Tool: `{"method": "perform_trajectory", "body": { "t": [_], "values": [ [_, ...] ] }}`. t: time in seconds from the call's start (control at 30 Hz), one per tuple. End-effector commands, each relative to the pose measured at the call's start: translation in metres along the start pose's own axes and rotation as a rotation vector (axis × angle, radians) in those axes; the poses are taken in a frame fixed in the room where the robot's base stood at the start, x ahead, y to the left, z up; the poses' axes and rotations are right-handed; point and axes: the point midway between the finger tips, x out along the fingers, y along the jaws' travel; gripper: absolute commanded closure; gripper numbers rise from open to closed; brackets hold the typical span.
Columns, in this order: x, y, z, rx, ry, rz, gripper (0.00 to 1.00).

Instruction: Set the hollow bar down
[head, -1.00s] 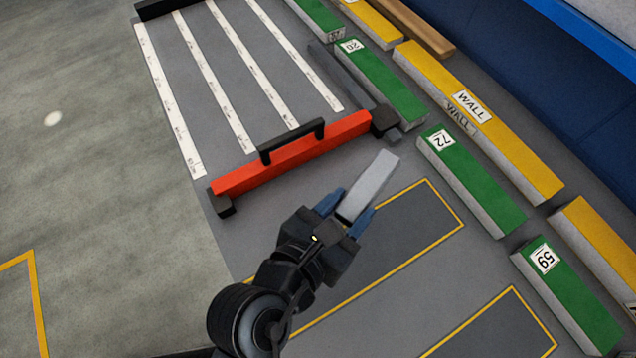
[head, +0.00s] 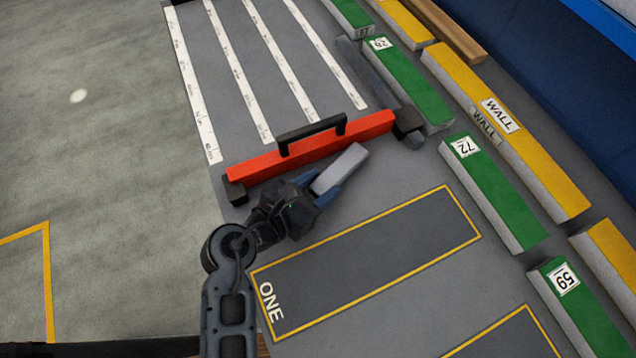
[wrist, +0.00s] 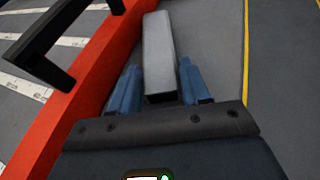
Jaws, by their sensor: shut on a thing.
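The hollow bar (head: 341,168) is a grey rectangular length that sticks out ahead of my gripper (head: 318,188) in the head view. My gripper is shut on it; in the wrist view the bar (wrist: 158,50) lies between the two blue fingers (wrist: 155,88). The bar is close beside the red beam, on its near side, and slants up to the right. I cannot tell whether it touches the surface below. The bar's near end is partly hidden by the fingers in the head view.
The red beam (head: 360,133) with a black handle (head: 311,130) lies across the white measuring strips (head: 285,75). A yellow-outlined area marked ONE (head: 370,260) is bare. Green blocks labelled 72 (head: 490,190) and 59 (head: 575,300) and a yellow WALL block (head: 540,160) line the right.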

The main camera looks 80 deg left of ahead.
Motion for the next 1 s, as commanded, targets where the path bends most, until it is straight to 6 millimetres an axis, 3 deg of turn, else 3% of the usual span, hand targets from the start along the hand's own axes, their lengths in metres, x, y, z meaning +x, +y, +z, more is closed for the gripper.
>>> {"method": "perform_trajectory", "body": {
  "t": [0.33,0.37,0.6,0.87,1.0],
  "values": [
    [0.001,0.000,-0.002,0.000,-0.001,0.000,0.93],
    [0.001,0.000,-0.003,0.000,0.000,0.000,0.51],
    [0.001,0.000,-0.003,0.000,0.000,0.000,0.29],
    [0.001,0.000,-0.002,0.000,0.000,0.001,0.28],
    [-0.010,0.000,-0.002,0.000,-0.001,0.003,0.28]
  ]
}}
